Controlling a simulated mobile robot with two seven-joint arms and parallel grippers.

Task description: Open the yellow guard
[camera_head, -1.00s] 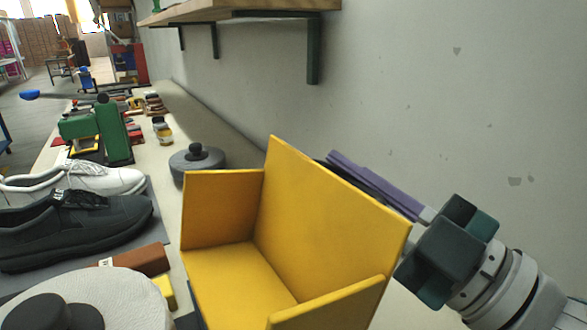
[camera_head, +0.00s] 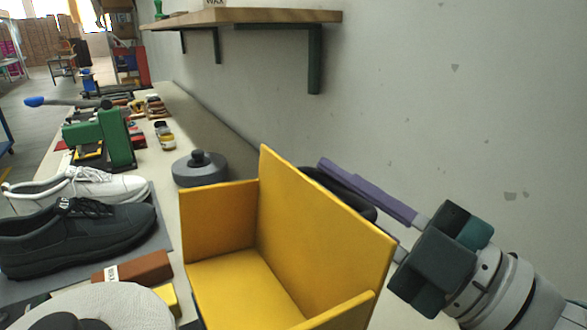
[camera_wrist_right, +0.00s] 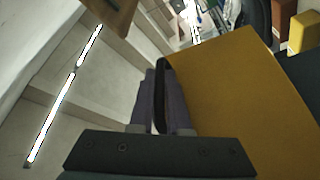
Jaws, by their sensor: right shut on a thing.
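The yellow guard (camera_head: 222,218), an open-topped angular box of flat panels, stands in the middle of the head view. Its tall back panel (camera_head: 315,225) faces the wall side. My right gripper (camera_head: 330,178) comes in from the right, its purple fingers behind that panel. A black rounded part (camera_head: 362,203) shows beside the fingers. In the right wrist view, the fingers (camera_wrist_right: 160,85) are shut on a dark, thin part next to the yellow panel (camera_wrist_right: 235,95). The panel hides part of this grip in the head view. My left gripper is not in view.
A grey wall (camera_head: 450,100) runs close along the right, with a wooden shelf (camera_head: 250,17) above. Left of the guard are a dark shoe (camera_head: 85,235), a white shoe (camera_head: 95,185), a brown block (camera_head: 140,267) and a grey round pot (camera_head: 200,172).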

